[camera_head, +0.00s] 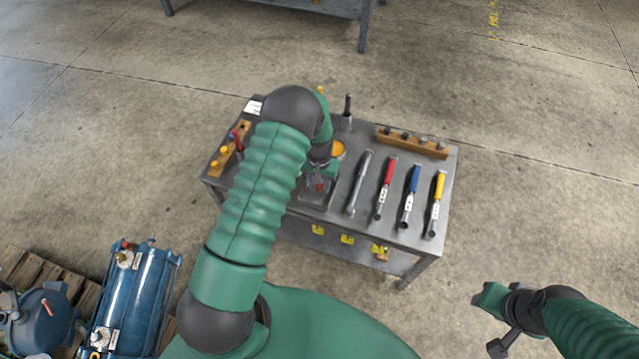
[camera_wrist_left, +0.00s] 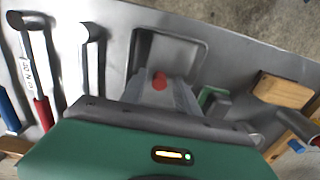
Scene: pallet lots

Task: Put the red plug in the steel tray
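The red plug (camera_wrist_left: 160,82) is held between the grey fingertips of my left gripper (camera_wrist_left: 166,92). A small bit of the red plug also shows in the head view (camera_head: 319,186), mostly hidden by the gripper and arm. The steel tray (camera_wrist_left: 205,50) is a shallow rectangle with a raised rim on the table, and the plug appears over it. The tray's near part shows in the head view (camera_head: 318,202). I cannot tell the height of the plug above it. My right gripper (camera_head: 492,318) is off the table at the lower right, its fingers unclear.
The grey table (camera_head: 330,215) holds a wrench (camera_head: 358,185) and red (camera_head: 385,188), blue (camera_head: 410,195) and yellow (camera_head: 436,205) handled tools. Wooden blocks stand at the left (camera_head: 227,150) and back right (camera_head: 412,143). A blue tank (camera_head: 135,295) lies lower left.

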